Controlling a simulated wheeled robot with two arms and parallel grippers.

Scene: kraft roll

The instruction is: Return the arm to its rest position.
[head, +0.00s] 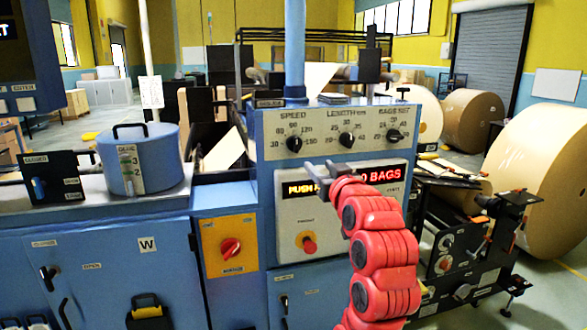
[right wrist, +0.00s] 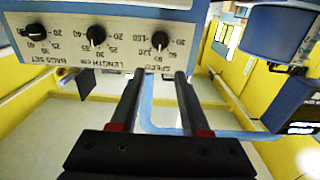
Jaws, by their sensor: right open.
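My right arm (head: 377,245) is red and rises from the bottom of the head view in front of the blue machine's control panel (head: 270,150). My right gripper (head: 318,170) is in front of the panel, over the area between the dials and the lit display. In the right wrist view its two dark fingers (right wrist: 156,80) stand apart with nothing between them. They point toward the panel edge by the speed dial (right wrist: 160,40). I cannot tell whether they touch the panel. My left gripper is not in view.
A lit red display (head: 383,175) is partly hidden by my arm. A red push button (head: 308,243) and a red rotary switch (head: 230,248) are close by. A blue drum (head: 142,160) stands at left. Large kraft rolls (head: 540,170) and a black roller unit (head: 470,235) stand at right.

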